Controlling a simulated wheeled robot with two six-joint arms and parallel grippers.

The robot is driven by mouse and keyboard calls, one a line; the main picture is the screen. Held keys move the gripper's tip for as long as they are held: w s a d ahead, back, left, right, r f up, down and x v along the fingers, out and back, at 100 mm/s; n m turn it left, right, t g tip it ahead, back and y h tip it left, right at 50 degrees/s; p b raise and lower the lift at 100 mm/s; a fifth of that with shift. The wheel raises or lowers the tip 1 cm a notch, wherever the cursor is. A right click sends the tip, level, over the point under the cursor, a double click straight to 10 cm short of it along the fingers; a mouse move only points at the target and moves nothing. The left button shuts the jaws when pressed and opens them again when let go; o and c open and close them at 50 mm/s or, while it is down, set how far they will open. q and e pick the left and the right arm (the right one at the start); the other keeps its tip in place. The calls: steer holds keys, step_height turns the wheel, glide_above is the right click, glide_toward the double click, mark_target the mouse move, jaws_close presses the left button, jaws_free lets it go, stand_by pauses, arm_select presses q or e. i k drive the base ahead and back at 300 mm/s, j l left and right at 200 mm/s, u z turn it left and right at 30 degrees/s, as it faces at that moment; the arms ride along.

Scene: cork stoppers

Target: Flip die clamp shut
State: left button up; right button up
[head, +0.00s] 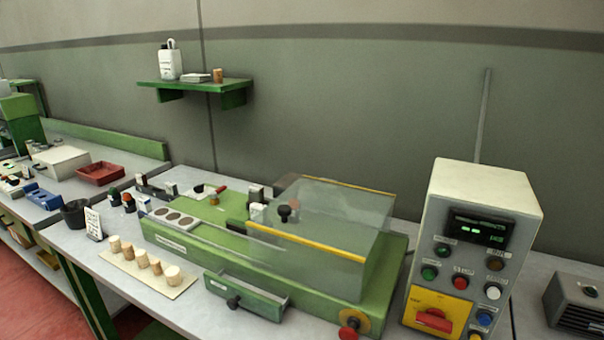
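A green machine (320,285) stands on the workbench, with a clear guard (330,225) edged in yellow over its right half. On its left part is a small lever with an orange-red handle (219,190). A black knob (284,213) on a light metal piece shows through the guard. I cannot tell which of these parts is the die clamp, or whether it is open or shut. A plate with several round recesses (174,218) lies on the machine's left end. Neither of my grippers is in view.
Several cork stoppers (143,257) stand on a pale board at the bench's front. A drawer with a black knob (245,297) juts from the machine's front. A control box (472,250) with buttons and a red switch stands right. A red tray (100,173) is far left.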

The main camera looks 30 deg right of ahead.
mark_target(213, 194)
steer(key=i+l+z, duration=0.15)
steer(key=z, duration=0.2)
steer(key=i+z, duration=0.1)
steer(key=z, duration=0.45)
steer(key=i+j+z, duration=0.1)
steer(key=j+z, duration=0.25)
steer(key=j, duration=0.25)
steer(key=j+z, duration=0.35)
steer(key=j, duration=0.2)
steer(key=j+z, duration=0.35)
steer(key=j, duration=0.55)
steer(key=k+j, duration=0.15)
steer(key=j, duration=0.2)
